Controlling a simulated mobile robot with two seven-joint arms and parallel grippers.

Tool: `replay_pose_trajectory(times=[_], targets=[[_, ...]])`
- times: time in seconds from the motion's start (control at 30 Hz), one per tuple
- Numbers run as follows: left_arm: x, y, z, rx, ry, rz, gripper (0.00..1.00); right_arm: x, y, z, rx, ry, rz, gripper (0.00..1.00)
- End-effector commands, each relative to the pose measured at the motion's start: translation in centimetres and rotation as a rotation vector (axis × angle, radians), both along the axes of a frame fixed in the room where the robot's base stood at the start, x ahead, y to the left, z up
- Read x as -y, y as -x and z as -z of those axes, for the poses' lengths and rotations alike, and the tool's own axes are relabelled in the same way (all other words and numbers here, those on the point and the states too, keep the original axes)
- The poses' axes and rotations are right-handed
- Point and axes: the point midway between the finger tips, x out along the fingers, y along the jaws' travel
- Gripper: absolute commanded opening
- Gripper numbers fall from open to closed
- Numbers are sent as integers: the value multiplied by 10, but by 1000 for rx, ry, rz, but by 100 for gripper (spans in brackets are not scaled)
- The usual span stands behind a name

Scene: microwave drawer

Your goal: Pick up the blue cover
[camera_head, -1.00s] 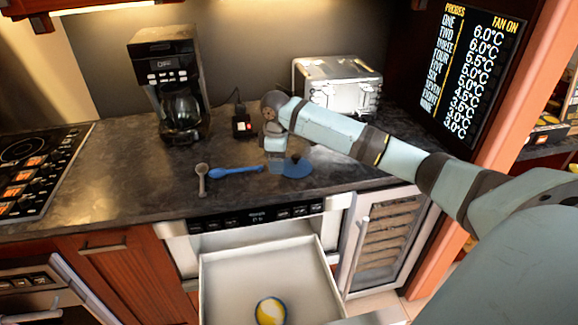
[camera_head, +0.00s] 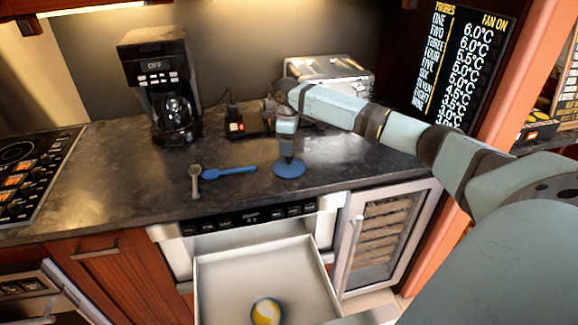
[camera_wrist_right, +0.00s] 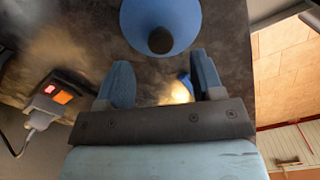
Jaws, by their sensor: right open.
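The blue cover (camera_head: 289,169) is a round blue disc with a dark knob, lying on the dark countertop near its front edge. It also shows in the right wrist view (camera_wrist_right: 183,22), with its dark knob towards the gripper. My right gripper (camera_head: 287,157) points down over the cover from behind. In the right wrist view the right gripper (camera_wrist_right: 164,75) has its two blue fingers wide apart, with nothing between them; the knob appears just beyond the fingertips. I cannot tell the exact gap. My left gripper is not in view.
A coffee maker (camera_head: 165,90), a red-switched box (camera_head: 236,125) and a toaster (camera_head: 330,74) stand behind.

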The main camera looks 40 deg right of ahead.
Motion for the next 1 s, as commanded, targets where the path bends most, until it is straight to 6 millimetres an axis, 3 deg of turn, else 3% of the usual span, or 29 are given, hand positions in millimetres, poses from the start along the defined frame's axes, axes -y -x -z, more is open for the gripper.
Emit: replay_pose_trajectory(times=[0.33,0.63,0.87,1.0], targets=[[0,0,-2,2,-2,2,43,1,4,46,-1,0,-1,61],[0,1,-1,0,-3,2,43,1,4,51,0,0,0,61],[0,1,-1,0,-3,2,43,1,4,51,0,0,0,10],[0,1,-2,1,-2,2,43,1,4,51,0,0,0,8]])
